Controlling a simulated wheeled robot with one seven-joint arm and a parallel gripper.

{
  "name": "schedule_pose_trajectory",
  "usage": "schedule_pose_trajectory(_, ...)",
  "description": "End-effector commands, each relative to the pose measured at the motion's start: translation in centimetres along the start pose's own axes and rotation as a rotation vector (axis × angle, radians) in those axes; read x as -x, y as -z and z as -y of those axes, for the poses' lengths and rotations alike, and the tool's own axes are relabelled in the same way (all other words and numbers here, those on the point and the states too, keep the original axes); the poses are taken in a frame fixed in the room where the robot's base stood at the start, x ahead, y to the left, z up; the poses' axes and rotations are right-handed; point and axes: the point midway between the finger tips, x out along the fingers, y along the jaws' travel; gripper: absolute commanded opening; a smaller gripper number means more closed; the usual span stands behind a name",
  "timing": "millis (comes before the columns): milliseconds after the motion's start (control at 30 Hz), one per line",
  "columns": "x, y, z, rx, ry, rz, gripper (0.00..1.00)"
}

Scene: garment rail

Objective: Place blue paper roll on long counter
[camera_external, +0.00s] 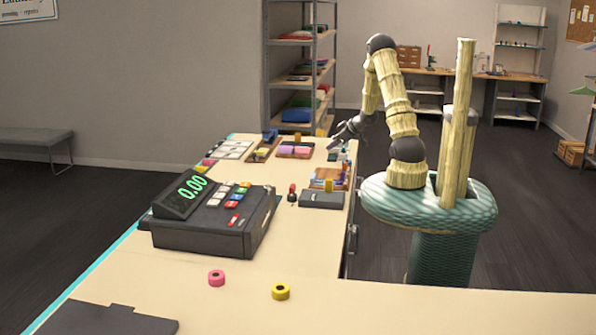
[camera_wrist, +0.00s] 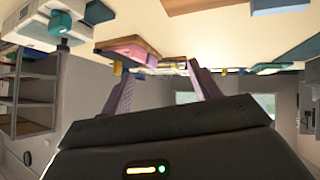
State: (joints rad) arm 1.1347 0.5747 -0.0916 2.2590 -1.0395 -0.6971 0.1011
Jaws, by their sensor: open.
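The long counter (camera_external: 312,245) is pale-topped and runs from the foreground to the back, beside my base. My gripper (camera_external: 345,130) is over its far right edge, above the surface. In the wrist view my gripper (camera_wrist: 160,66) shows two spread purple-grey fingers with nothing between them. I cannot pick out a blue paper roll for certain. A small blue thing (camera_external: 270,135) stands at the far end, too small to identify.
A dark cash register (camera_external: 215,215) takes up the counter's left middle. Trays with coloured items (camera_external: 296,150) and a dark grey box (camera_external: 322,199) are farther along. Shelves (camera_external: 302,75) stand behind. Bare counter lies right of the register and around the rolls.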

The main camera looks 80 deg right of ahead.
Motion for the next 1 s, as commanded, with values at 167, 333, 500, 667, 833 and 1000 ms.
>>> schedule_pose_trajectory(167, -0.4, 5.1, 6.4, 0.036, 0.007, 0.082, 0.62)
schedule_pose_trajectory(333, 0.8, 8.0, 13.1, 0.048, 0.031, 0.166, 0.62)
schedule_pose_trajectory(500, 3.4, 9.4, 20.4, 0.058, 0.079, 0.256, 0.62)
schedule_pose_trajectory(667, 7.1, 9.1, 27.3, 0.069, 0.147, 0.352, 0.62)
schedule_pose_trajectory(833, 12.1, 7.4, 34.0, 0.091, 0.239, 0.463, 0.62)
schedule_pose_trajectory(1000, 16.0, 5.5, 37.8, 0.108, 0.308, 0.549, 0.62)
